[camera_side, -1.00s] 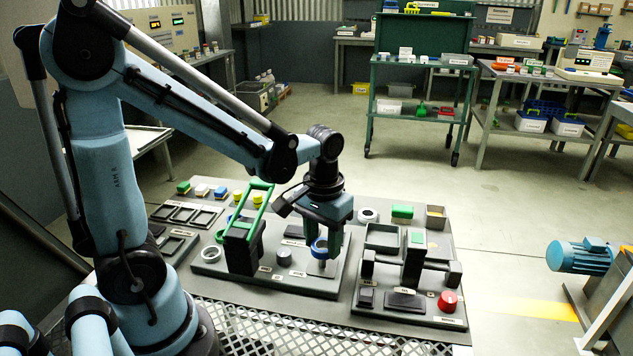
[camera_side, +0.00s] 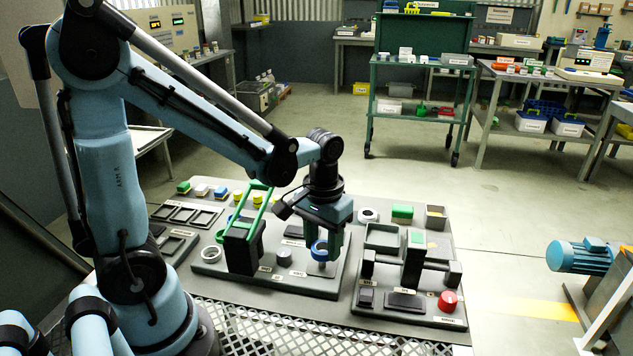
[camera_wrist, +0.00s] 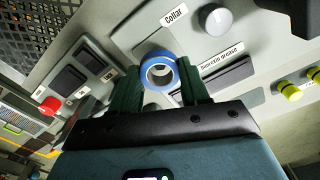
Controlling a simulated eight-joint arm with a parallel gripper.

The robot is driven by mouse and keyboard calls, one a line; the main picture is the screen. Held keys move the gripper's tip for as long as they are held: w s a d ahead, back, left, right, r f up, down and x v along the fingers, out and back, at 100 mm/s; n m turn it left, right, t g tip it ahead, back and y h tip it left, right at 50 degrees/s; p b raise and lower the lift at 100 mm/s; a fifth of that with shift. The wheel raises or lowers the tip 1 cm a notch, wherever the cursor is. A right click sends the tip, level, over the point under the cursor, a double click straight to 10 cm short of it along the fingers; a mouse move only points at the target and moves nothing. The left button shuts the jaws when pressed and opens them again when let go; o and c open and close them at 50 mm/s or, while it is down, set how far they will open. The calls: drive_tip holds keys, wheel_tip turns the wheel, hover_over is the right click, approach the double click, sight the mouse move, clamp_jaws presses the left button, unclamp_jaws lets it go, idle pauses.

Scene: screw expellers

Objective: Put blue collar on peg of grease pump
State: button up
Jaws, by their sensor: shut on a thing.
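The blue collar (camera_side: 319,251) is between the two dark green fingers of my gripper (camera_side: 326,248), which are shut on it. In the wrist view the collar (camera_wrist: 158,72) shows as a ring between the fingertips (camera_wrist: 160,84). A pale, round shape shows inside the ring. The pump has a green handle (camera_side: 261,207) on a black block.
A grey round knob (camera_side: 284,255) stands on the base left of the collar; it also shows in the wrist view (camera_wrist: 213,20). A second fixture with a black crossbar and a red knob (camera_side: 447,301) is at the right.

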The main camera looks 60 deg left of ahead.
drive_tip(key=shift+f, duration=1.35)
idle(1.1)
drive_tip(key=o, duration=1.2)
drive_tip(key=shift+o, duration=0.4)
drive_tip(key=o, duration=0.3)
drive_tip(key=shift+r, duration=0.1)
drive_tip(key=shift+r, duration=4.45)
